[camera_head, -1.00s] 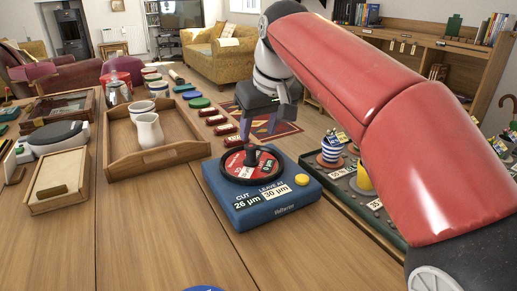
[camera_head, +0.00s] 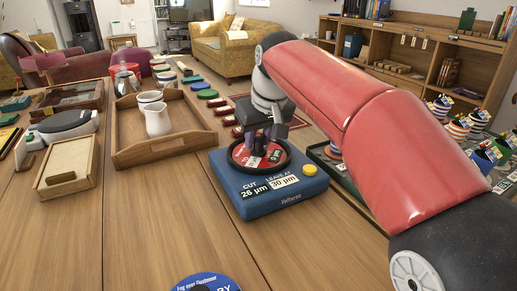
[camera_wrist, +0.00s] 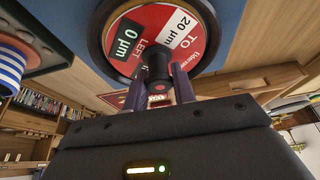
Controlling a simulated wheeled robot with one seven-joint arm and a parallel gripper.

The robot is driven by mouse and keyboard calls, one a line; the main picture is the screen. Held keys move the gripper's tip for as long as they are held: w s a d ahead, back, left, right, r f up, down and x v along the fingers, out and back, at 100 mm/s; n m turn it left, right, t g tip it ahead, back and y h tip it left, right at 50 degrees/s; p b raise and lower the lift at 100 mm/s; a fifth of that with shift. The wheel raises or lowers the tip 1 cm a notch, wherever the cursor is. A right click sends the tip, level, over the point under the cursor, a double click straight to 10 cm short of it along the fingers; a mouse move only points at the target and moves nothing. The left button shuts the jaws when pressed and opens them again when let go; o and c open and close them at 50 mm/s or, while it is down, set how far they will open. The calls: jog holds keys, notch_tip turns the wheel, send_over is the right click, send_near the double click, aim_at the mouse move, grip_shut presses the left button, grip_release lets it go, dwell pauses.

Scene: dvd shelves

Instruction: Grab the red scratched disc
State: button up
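The red disc (camera_head: 270,158), part black with white labels, lies in the round black-rimmed holder on top of a blue machine (camera_head: 285,200). In the wrist view the disc (camera_wrist: 172,25) shows "0 µm LEFT" and "20 µm TO". A black post (camera_wrist: 157,68) stands up at its middle. My gripper (camera_head: 262,145) is down over the disc. In the wrist view my gripper (camera_wrist: 160,85) has its two dark purple fingers on either side of the post, with gaps visible. Whether the fingertips touch the disc is unclear.
A wooden tray (camera_head: 180,150) with white jugs stands left of the machine. A blue round disc (camera_head: 205,282) lies at the front table edge. Several coloured discs (camera_head: 207,94) line the table behind.

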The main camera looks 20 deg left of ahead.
grip_shut()
jog(key=shift+r, duration=0.1)
